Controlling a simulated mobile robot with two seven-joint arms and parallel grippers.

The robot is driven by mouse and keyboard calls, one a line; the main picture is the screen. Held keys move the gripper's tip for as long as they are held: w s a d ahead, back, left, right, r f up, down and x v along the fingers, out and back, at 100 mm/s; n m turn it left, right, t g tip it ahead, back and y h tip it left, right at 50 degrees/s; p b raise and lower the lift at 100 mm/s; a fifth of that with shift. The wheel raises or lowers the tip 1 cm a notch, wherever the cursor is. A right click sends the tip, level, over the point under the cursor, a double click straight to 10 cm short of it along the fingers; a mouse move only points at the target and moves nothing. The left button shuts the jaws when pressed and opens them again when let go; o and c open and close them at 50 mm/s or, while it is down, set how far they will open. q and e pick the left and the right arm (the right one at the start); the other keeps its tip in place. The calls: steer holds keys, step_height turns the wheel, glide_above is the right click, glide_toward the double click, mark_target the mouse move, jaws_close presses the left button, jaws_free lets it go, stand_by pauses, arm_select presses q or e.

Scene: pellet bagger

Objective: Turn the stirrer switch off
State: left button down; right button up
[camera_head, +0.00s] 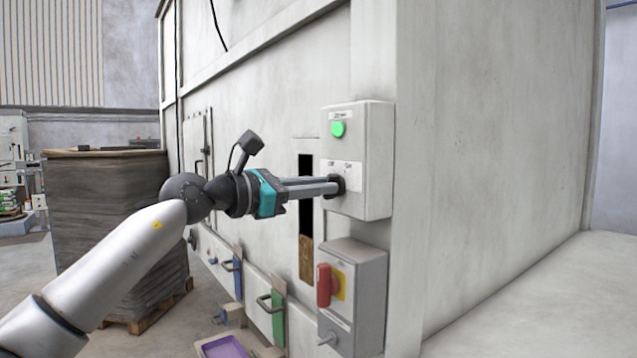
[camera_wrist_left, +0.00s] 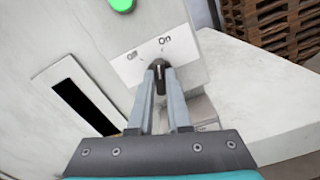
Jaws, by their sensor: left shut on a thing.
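The stirrer switch (camera_head: 340,184) is a black rotary knob on the front of a light grey control box (camera_head: 375,150). A white label plate with "Off" on the left and "On" on the right sits above the knob. In the left wrist view the knob (camera_wrist_left: 158,67) shows between the fingertips. My left gripper (camera_head: 329,187) reaches in from the left, and its two fingers are shut on the knob. The fingers partly hide the knob, and I cannot tell clearly which label it points at. My right gripper is not in view.
A green lamp or button (camera_head: 338,129) sits above the switch. A lower grey box (camera_head: 352,300) with a red handle on a yellow plate stands below. A dark slot (camera_head: 305,205) is left of the boxes. A purple tray (camera_head: 222,346) is lower left.

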arm_select(q)
steer(key=shift+w+a+r+n+p, duration=0.1)
steer(key=shift+n+p, duration=1.8)
steer(key=shift+n, duration=0.6)
steer(key=shift+w+a+n+p, duration=0.1)
steer(key=shift+n+p, duration=1.8)
steer(key=shift+n, duration=0.6)
steer(key=c, duration=0.9)
jaws_free()
steer(key=shift+d, duration=0.1)
steer(key=shift+o, duration=0.2)
steer(key=b+v, duration=0.4)
steer(key=v, duration=1.1)
steer(key=shift+b, duration=0.4)
